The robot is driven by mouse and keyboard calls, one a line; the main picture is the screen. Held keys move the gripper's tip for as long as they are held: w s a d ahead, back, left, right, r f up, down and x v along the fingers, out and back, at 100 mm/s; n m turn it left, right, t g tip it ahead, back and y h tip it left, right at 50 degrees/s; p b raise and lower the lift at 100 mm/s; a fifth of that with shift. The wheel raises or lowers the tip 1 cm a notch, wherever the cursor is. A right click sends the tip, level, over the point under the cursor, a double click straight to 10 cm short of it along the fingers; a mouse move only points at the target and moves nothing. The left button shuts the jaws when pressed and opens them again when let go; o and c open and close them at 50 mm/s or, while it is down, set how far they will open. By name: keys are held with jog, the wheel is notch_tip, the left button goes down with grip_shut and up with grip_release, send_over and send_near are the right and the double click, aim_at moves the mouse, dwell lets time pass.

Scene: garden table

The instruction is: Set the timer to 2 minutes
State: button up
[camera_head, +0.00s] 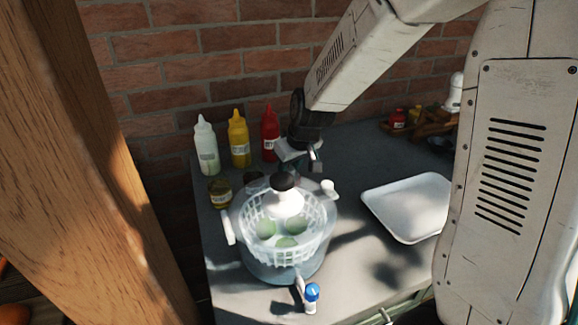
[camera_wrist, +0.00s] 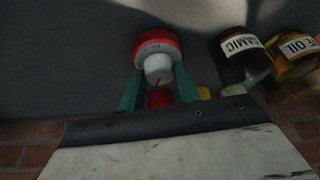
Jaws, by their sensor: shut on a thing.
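The timer (camera_wrist: 157,40) shows in the wrist view as a round body with a red rim and a pale dial face. Its white knob (camera_wrist: 158,66) carries a red pointer line. The two teal fingers of my gripper (camera_wrist: 160,72) stand on either side of the knob and are shut on it. The numbers on the dial are too small to read. In the head view my gripper (camera_head: 312,163) reaches down behind the salad spinner, and I cannot make out the timer there.
A salad spinner (camera_head: 318,235) with green items inside stands in front of my gripper. White, yellow (camera_head: 239,140) and red (camera_head: 269,134) squeeze bottles stand left. A white tray (camera_head: 408,207) lies right. A balsamic bottle (camera_wrist: 240,52) and an oil bottle (camera_wrist: 294,58) are near the timer.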

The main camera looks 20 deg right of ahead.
dwell(0.6)
jog(key=o, duration=1)
jog(key=shift+v, duration=3.95)
